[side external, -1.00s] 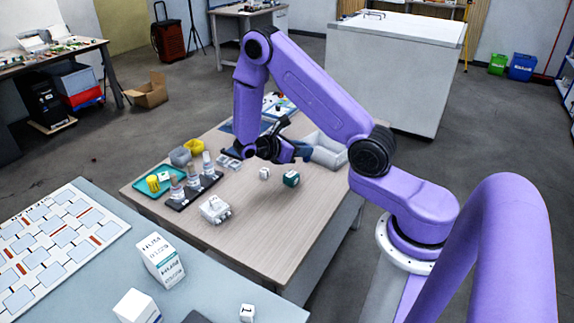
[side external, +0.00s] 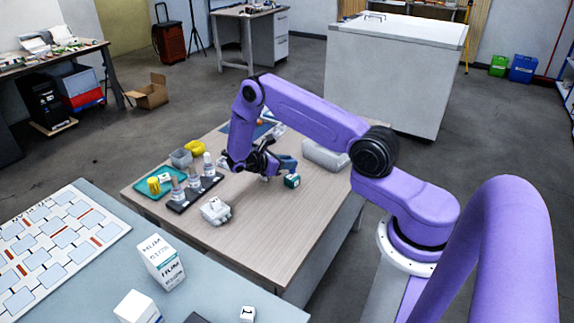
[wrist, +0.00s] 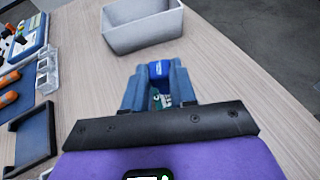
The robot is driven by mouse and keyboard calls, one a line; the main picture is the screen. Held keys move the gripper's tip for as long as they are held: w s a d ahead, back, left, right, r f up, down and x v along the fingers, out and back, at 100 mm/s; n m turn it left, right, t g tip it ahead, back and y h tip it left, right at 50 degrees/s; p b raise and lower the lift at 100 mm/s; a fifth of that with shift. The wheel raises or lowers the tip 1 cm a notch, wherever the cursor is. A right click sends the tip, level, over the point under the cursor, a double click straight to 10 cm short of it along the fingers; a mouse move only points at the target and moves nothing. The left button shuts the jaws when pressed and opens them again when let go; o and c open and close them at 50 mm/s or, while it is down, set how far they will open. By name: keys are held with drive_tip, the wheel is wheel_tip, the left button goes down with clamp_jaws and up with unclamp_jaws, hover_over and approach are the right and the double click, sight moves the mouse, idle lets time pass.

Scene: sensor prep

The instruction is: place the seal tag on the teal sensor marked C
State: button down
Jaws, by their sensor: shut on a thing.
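My gripper (side external: 284,164) is low over the right part of the wooden table, its fingers just above the teal sensor (side external: 292,181). In the wrist view the fingers (wrist: 158,76) are shut on a small blue piece, which I take to be the seal tag (wrist: 160,69). Part of a teal block with white marking (wrist: 160,102) shows between the fingers. The teal sensor stands on the table; its letter is too small to read. Whether the tag touches the sensor cannot be told.
A pale open bin (wrist: 143,28) lies beyond the fingers; it also shows in the side view (side external: 325,154). A teal tray (side external: 152,192), a dark rack (side external: 190,195) with bottles and a white device (side external: 215,210) stand to the left. The table front is clear.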

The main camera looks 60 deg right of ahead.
drive_tip(key=shift+f, duration=0.5)
drive_tip(key=shift+f, duration=0.1)
drive_tip(key=c, duration=0.9)
unclamp_jaws()
